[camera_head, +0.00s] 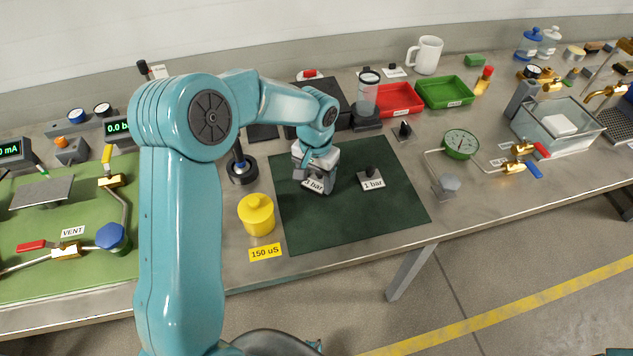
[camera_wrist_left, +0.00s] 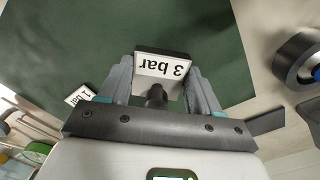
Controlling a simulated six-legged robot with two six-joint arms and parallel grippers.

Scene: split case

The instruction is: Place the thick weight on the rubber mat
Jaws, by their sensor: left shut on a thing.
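The thick weight, a dark block with a white "3 bar" label (camera_head: 315,186), is at the left part of the dark green rubber mat (camera_head: 350,220). My left gripper (camera_head: 316,172) is above it, its fingers shut on it. In the left wrist view the labelled weight (camera_wrist_left: 163,64) sits between the two fingers (camera_wrist_left: 160,85), with its dark knob towards the gripper. The mat (camera_wrist_left: 60,40) lies behind it there. I cannot tell whether the weight touches the mat. My right gripper is not in view.
A "1 bar" weight (camera_head: 371,178) stands on the mat, right of the thick weight. A yellow container (camera_head: 257,214) and a dark round piece (camera_head: 242,170) stand left of the mat. Red (camera_head: 400,98) and green (camera_head: 446,91) trays are behind. The mat's front is clear.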

